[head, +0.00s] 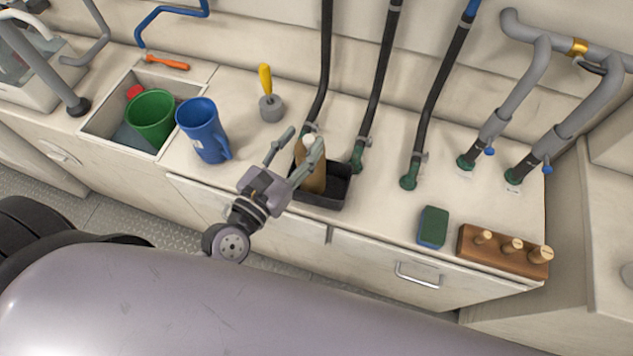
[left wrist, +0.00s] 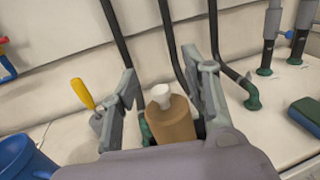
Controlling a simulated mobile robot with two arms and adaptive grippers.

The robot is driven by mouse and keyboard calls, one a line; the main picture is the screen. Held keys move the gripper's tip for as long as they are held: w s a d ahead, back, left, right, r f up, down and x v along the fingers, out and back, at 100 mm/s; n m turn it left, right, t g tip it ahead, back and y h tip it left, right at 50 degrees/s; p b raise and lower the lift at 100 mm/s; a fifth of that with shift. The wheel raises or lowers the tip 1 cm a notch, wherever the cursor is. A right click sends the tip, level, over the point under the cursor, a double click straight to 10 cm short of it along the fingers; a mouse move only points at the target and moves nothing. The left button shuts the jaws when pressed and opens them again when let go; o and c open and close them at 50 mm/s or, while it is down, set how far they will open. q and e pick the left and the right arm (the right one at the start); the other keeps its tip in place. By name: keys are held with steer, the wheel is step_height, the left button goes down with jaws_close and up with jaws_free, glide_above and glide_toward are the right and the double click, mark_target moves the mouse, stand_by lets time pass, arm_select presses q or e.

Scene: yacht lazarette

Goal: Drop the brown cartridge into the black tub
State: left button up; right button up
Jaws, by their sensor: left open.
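The brown cartridge (head: 312,176), with a white cap, is upright at the left part of the black tub (head: 322,201). Its lower end shows inside the tub's outline; whether it touches the tub floor I cannot tell. In the left wrist view the brown cartridge (left wrist: 172,122) is between my spread fingers, with a gap on the left side. My left gripper (head: 302,142) is open at the tub's left side, and one finger partly covers the cartridge in the head view. My right gripper is not in view.
A blue jug (head: 203,130) and a green cup (head: 151,117) in a sink stand to the left. A yellow-handled tool (head: 268,95) is behind. Black hoses (head: 377,85) rise behind the tub. A sponge (head: 433,226) and a wooden peg block (head: 503,249) are at right.

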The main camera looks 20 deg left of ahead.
arm_select(q)
steer(key=v, duration=0.9)
steer(key=shift+s, duration=0.1)
steer(key=s+a+f+n+g+y, duration=0.25)
steer(key=f+n, duration=0.35)
steer(key=f, duration=0.6)
steer(key=s+a+f+n+g+y, duration=0.1)
steer(key=a+f+n+g, duration=0.4)
steer(key=f, duration=0.7)
steer(key=s+a+f+n+g+y, duration=0.1)
steer(key=s+a+f+n+y, duration=0.15)
steer(key=f+n, duration=0.65)
steer(key=s+d+f+n+g+h, duration=0.1)
steer(key=s+d+f+n+g, duration=0.2)
steer(key=s+f+n+g, duration=0.5)
steer(key=s+f+n, duration=0.8)
steer(key=s+f, duration=0.2)
steer(key=f, duration=0.3)
steer(key=shift+f+n, duration=0.25)
steer(key=shift+n, duration=0.05)
